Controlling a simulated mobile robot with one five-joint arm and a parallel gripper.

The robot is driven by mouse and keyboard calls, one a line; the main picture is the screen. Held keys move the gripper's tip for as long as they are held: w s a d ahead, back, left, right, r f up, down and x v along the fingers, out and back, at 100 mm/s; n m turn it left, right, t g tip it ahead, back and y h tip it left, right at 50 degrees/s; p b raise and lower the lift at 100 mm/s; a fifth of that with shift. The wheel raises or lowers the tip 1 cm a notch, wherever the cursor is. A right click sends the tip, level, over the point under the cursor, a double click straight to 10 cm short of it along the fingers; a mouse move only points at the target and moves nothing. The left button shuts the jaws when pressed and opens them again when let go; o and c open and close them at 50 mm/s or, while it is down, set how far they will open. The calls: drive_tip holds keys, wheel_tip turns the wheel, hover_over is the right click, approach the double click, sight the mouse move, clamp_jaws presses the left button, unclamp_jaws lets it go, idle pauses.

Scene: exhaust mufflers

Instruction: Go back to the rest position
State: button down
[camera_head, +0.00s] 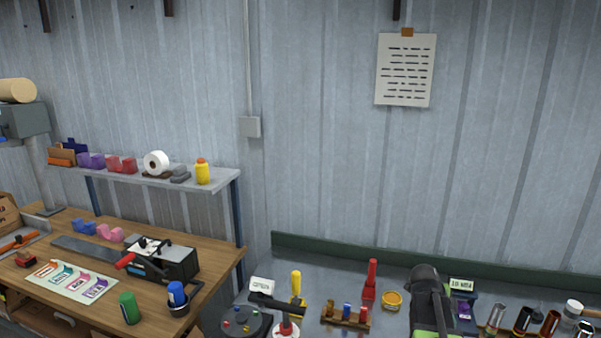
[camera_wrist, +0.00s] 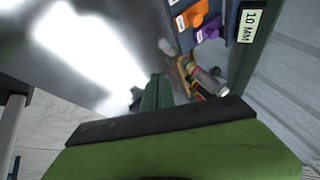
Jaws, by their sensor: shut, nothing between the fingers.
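My gripper (camera_wrist: 157,92) shows in the wrist view as two narrow green fingers lying together beyond a dark bar and a green body. It is shut and empty. In the head view my arm, black with green sides, stands up from the bottom edge over the metal bench (camera_head: 330,264). The fingertips cannot be made out there. A blue box (camera_head: 487,300) with a white label and a purple item is just right of the arm. In the wrist view a blue rack (camera_wrist: 228,60) with orange and purple items and a "10 MM" label is beyond the fingers, apart from them.
Several cans (camera_head: 523,320) stand at the bench's right. A wooden table (camera_head: 215,262) with tools is at left.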

drive_tip(key=a+f+n+y, duration=0.3)
drive_tip(key=a+n, duration=0.5)
drive_tip(key=a, duration=1.6)
drive_tip(key=s+a+n+y, duration=0.2)
drive_tip(key=a+n, duration=0.3)
drive_tip(key=n, duration=0.3)
drive_tip(key=s+a+f+n+g+y, duration=0.1)
drive_tip(key=s+a+n, duration=0.2)
drive_tip(key=n, duration=0.6)
drive_tip(key=a, duration=0.2)
drive_tip(key=shift+s+a+f+n+y, duration=0.2)
drive_tip(key=shift+s+a+n+y, duration=0.1)
drive_tip(key=shift+s+y, duration=0.1)
